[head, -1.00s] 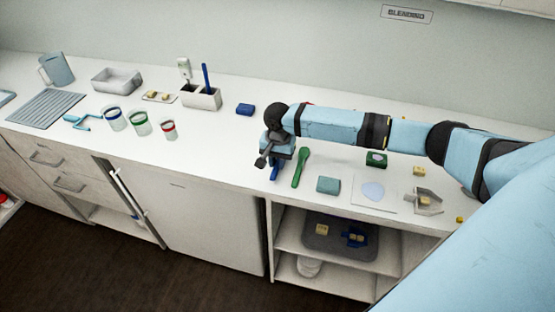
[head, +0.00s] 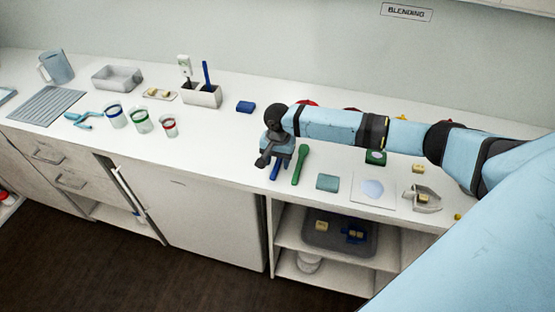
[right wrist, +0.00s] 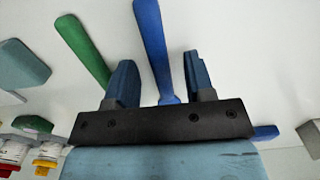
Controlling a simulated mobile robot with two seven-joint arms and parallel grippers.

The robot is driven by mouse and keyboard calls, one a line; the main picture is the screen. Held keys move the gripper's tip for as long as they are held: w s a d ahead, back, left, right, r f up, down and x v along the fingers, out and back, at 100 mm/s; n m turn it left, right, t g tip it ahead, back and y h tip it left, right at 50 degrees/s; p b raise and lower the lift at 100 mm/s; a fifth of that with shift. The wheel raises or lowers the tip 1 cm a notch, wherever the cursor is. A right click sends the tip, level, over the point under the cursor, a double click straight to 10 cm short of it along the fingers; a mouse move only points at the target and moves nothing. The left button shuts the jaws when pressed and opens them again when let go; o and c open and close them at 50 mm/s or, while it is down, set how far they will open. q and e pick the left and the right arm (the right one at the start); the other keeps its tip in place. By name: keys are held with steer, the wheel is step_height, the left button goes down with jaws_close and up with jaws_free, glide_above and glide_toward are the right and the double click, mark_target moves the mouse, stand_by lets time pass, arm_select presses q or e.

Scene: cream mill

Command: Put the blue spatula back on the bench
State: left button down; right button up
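The blue spatula (head: 275,172) shows below my right gripper, near the bench's front edge, left of a green spatula (head: 300,165). Its upper part is hidden by the gripper in the head view. In the right wrist view the blue spatula (right wrist: 154,45) lies between the two spread fingers of my right gripper (right wrist: 160,80), with a gap on either side. The right gripper (head: 280,160) is open around it. The spatula appears to lie on the bench (head: 230,150); any small height is hard to tell. My left gripper is not in view.
A teal block (head: 327,182) and white board (head: 375,188) lie to the right. A holder (head: 203,97) contains a blue-handled tool. Cups with coloured bands stand left.

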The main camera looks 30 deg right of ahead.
step_height(320, 180, up, 14)
steer(key=s+a+f+n+t+y+p, duration=0.1)
steer(key=s+a+f+n+t+y, duration=0.15)
steer(key=s+a+f+n, duration=0.4)
steer(key=s+a+f+n+t+y, duration=0.2)
steer(key=s+a+f+t, duration=0.1)
steer(key=a+f, duration=0.7)
steer(key=s+d+f+n+t+h+p, duration=0.1)
steer(key=s+n+t, duration=0.3)
steer(key=s, duration=1.2)
steer(key=shift+d+f+t+h, duration=0.15)
steer(key=shift+f+t+h, duration=0.2)
steer(key=shift+f+t, duration=0.4)
steer(key=shift+r+n, duration=0.15)
steer(key=shift+n, duration=0.1)
